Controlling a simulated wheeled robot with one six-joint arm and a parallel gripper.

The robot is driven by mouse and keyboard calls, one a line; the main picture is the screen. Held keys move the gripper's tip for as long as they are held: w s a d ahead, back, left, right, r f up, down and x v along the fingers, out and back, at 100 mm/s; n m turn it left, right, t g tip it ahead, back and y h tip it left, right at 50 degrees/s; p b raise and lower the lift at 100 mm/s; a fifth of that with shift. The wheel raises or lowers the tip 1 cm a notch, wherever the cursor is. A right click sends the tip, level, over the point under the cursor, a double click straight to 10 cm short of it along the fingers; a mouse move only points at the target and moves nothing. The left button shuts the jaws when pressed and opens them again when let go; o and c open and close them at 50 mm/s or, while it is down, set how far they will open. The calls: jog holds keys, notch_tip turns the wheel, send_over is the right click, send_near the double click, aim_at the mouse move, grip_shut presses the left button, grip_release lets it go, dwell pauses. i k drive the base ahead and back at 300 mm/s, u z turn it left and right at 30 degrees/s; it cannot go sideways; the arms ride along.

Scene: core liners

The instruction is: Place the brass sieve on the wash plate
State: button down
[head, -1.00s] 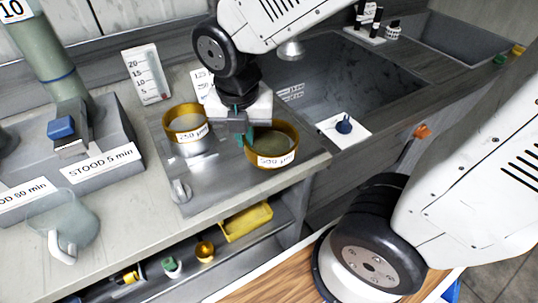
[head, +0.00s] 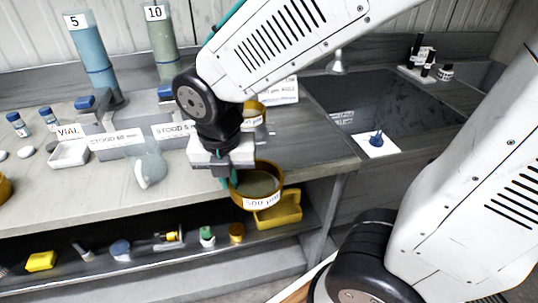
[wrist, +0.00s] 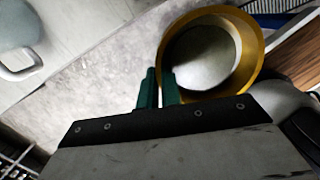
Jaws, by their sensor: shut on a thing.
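The brass sieve (head: 257,197), a round golden ring with a grey mesh and a white label that seems to read 500 µm, hangs from my gripper (head: 228,182). It is at the counter's front edge, apparently above the lower shelf. In the wrist view, the green fingertips (wrist: 158,88) are shut on the near rim of the sieve (wrist: 248,62). A second brass sieve (head: 256,108) stands behind my gripper, mostly hidden. No thing is clearly marked as the wash plate; a white square plate with a blue object (head: 377,147) lies at the sink's front edge.
The dark sink (head: 375,105) is right of the counter, with a spray head (head: 337,63) above it. A clear jug (head: 148,165) stands left of my gripper. A yellow tray (head: 280,212) and small items are on the lower shelf.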

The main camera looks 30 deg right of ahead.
aim_at(309, 145)
jog(key=u, duration=1.5)
jog(key=k, duration=0.9)
jog(key=z, duration=1.55)
jog(key=i, duration=0.5)
